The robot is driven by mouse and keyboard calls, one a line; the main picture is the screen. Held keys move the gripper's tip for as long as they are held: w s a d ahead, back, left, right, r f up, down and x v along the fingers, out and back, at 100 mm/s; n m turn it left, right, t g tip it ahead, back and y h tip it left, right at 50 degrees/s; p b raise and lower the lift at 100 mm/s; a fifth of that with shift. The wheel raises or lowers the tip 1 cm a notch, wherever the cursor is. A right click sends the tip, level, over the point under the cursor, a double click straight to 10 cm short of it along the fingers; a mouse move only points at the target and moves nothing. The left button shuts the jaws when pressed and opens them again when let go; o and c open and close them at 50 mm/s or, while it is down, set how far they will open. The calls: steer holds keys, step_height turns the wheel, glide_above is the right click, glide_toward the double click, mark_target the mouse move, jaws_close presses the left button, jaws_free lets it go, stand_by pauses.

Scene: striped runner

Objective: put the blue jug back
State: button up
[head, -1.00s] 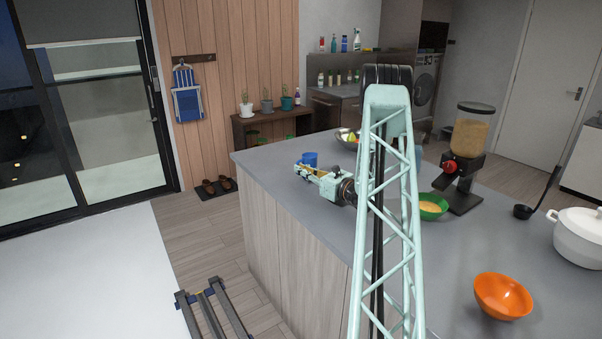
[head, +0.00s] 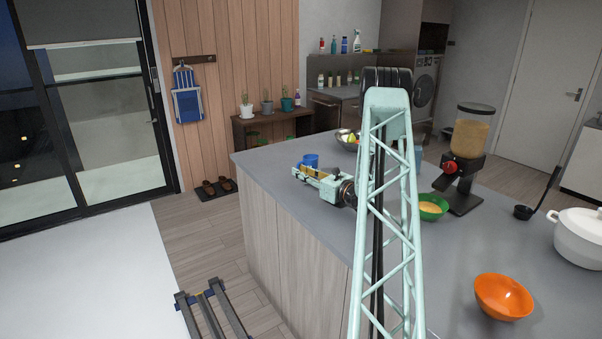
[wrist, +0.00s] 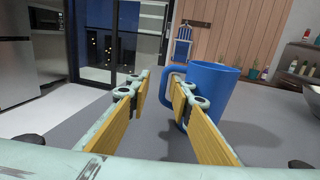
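The blue jug (head: 311,160) stands upright on the grey counter near its far left edge. In the wrist view the jug (wrist: 215,92) is just right of my gripper (wrist: 160,84), with its handle toward the gap between the fingers. The right fingertip covers part of the handle, and I cannot tell whether they touch. My gripper is open, its yellow-padded fingers apart with nothing held between them. In the head view my gripper (head: 305,171) is low over the counter, close in front of the jug.
A metal bowl with colourful items (head: 347,138) stands behind the jug. A green bowl (head: 431,207), a dispenser (head: 467,150), an orange bowl (head: 503,296) and a white pot (head: 580,237) stand to the right. The counter's left edge is near my gripper.

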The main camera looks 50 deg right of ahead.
steer(key=shift+r, duration=0.2)
steer(key=shift+s+a+p, duration=0.25)
steer(key=shift+s+a, duration=0.05)
steer(key=shift+s, duration=1.7)
steer(key=shift+s+a+p, duration=0.25)
steer(key=shift+s, duration=1.7)
steer(key=shift+s+a+p, duration=0.25)
steer(key=shift+s+a, duration=0.05)
steer(key=shift+s, duration=1.7)
steer(key=shift+w+a, duration=0.1)
